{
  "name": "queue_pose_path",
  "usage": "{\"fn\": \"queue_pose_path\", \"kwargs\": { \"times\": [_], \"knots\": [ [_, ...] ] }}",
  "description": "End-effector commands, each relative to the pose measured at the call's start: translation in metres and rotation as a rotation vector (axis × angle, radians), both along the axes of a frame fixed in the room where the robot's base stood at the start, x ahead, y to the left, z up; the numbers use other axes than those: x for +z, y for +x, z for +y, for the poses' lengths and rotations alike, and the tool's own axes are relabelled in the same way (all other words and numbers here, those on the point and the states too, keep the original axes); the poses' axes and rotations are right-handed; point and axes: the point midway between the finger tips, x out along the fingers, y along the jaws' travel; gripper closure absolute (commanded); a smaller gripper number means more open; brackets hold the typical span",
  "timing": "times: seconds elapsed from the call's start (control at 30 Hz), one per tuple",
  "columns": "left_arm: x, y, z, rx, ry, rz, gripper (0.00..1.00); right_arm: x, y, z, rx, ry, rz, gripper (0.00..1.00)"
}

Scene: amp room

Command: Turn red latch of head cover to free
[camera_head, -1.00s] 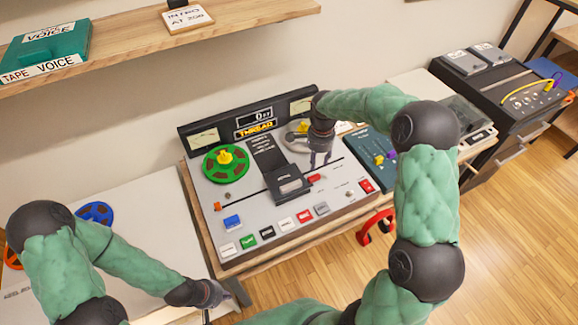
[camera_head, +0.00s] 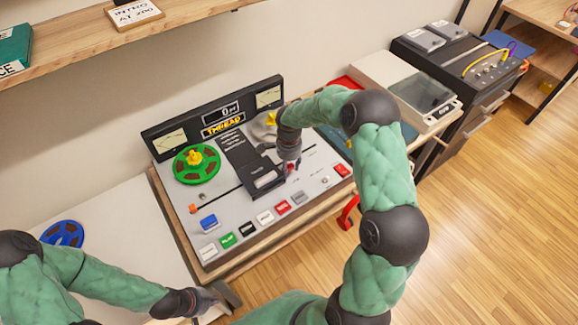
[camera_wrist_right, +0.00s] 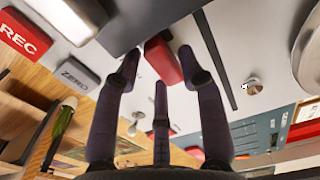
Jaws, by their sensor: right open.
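The tape machine (camera_head: 250,180) stands on the wooden bench, with its black head cover (camera_head: 240,150) in the middle of the deck. The red latch (camera_wrist_right: 163,60) sits beside the cover's dark edge in the right wrist view. My right gripper (camera_wrist_right: 160,68) is open, with two fingertips on either side of the latch and a third finger below it; whether they touch it I cannot tell. In the head view my right gripper (camera_head: 291,164) points down at the cover's right side and mostly hides the latch. My left gripper (camera_head: 207,299) is low, off the machine's front left corner; its fingers are unclear.
A green reel (camera_head: 196,164) with a yellow hub is left of the cover. A row of buttons, including REC (camera_wrist_right: 25,30) and ZERO (camera_wrist_right: 75,74), lies along the front. A shelf (camera_head: 75,60) hangs above left.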

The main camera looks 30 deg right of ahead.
Motion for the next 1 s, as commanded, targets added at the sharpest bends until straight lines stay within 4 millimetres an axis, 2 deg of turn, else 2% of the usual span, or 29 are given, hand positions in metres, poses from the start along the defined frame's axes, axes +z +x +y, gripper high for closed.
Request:
{"fn": "queue_pose_path", "kwargs": {
  "times": [0.2,0.23,0.37,0.73,1.0],
  "knots": [
    [0.0001,0.0,0.0,0.0,0.0,0.0,1.0,-0.0003,0.0,0.0,0.0,0.0,0.0,0.59],
    [0.0001,0.0,0.0,0.0,0.0,0.0,1.0,-0.0002,0.0,0.0,0.0,0.0,0.0,0.62],
    [0.0001,0.0,0.0,0.0,0.0,0.0,1.0,-0.0002,0.0,0.0,0.0,0.0,0.0,0.99],
    [0.0009,0.0,0.0,0.0,0.0,0.0,1.0,0.0,-0.0005,-0.0002,0.039,0.0,0.0,1.0],
    [0.0036,0.0,0.0,0.0,0.0,0.0,1.0,0.0005,-0.002,-0.0017,0.201,-0.001,0.0,1.0]
  ]
}}
